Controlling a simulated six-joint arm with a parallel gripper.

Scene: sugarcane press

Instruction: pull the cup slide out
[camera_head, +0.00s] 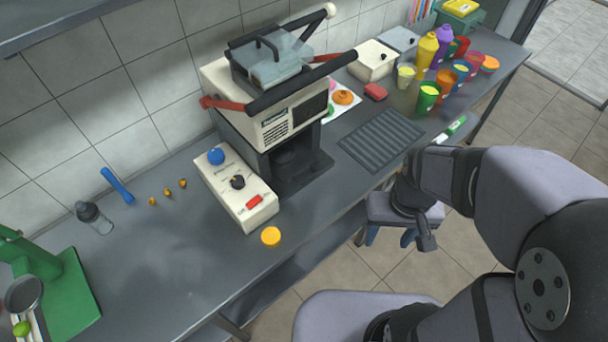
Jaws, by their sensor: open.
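A cream and black machine (275,110) stands on the grey counter against the tiled wall, with red side levers and a black bar handle in front. Its dark lower bay holds a black plate with a round recess, which looks like the cup slide (292,180). It sits low in the bay, partly shaded, and how far in it is I cannot tell. My gripper (424,240) is small and dark at the right, past the counter's front edge, well apart from the machine. It is open and nothing shows in it.
A cream control box (237,187) with a blue knob, black dial and red switch stands left of the machine. An orange-yellow disc (271,236) is near the front edge. A ribbed drip mat (381,138), cups and bottles are at right. A green press (60,290) stands at far left.

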